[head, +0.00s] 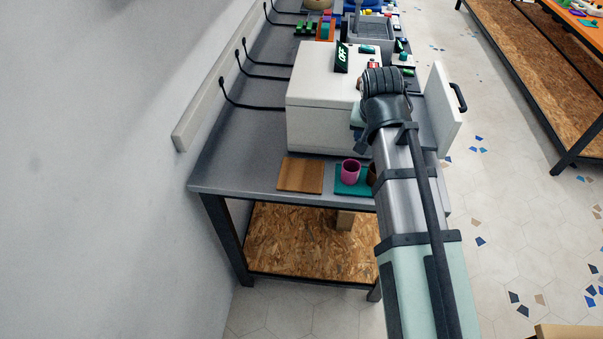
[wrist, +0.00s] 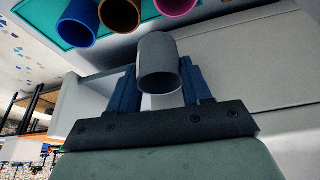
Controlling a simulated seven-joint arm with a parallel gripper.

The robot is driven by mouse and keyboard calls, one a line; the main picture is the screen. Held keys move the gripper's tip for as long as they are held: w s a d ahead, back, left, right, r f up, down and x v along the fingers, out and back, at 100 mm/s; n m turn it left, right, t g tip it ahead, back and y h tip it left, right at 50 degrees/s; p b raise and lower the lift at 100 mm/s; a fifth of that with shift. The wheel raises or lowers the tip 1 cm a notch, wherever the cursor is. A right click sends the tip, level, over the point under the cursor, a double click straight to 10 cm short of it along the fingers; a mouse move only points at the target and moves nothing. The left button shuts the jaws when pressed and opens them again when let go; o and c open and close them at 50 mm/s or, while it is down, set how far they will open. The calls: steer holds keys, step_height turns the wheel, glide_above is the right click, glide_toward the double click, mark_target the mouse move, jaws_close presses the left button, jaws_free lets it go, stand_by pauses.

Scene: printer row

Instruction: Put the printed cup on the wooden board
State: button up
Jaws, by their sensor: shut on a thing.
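The printed cup (wrist: 160,66) is plain grey. In the wrist view it sits between the two dark blue fingers of my gripper (wrist: 159,72), which is shut on it. In the head view my arm hides the cup, and only a bit of the dark gripper (head: 360,138) shows in front of the white printer. The wooden board (head: 300,175) lies flat and bare on the table's near left end, left of and below my gripper.
Right of the board a teal mat (head: 347,192) bears a magenta cup (head: 351,171) and a brown cup (head: 371,175); the wrist view adds a blue cup (wrist: 77,24). The white printer (head: 322,105) stands behind, its door (head: 440,105) open at right. A wall runs along the left.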

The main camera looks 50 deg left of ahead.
steer(key=s+a+r+n, duration=0.1)
steer(key=s+a, duration=0.3)
steer(key=s, duration=0.2)
steer(key=s+a+r, duration=0.1)
steer(key=s+a, duration=0.4)
steer(key=s, duration=0.2)
glide_above(302, 168)
steer(key=s+d, duration=0.2)
steer(key=shift+n+y, duration=0.3)
steer(key=shift+w+a+f, duration=0.1)
steer(key=shift+w+f, duration=0.05)
steer(key=shift+f, duration=2.25)
steer(key=shift+w+a+f, duration=0.1)
steer(key=shift+f, duration=2.3)
steer(key=shift+f, duration=0.1)
steer(key=o, duration=1)
steer(key=v, duration=1.2)
steer(key=shift+w, duration=0.2)
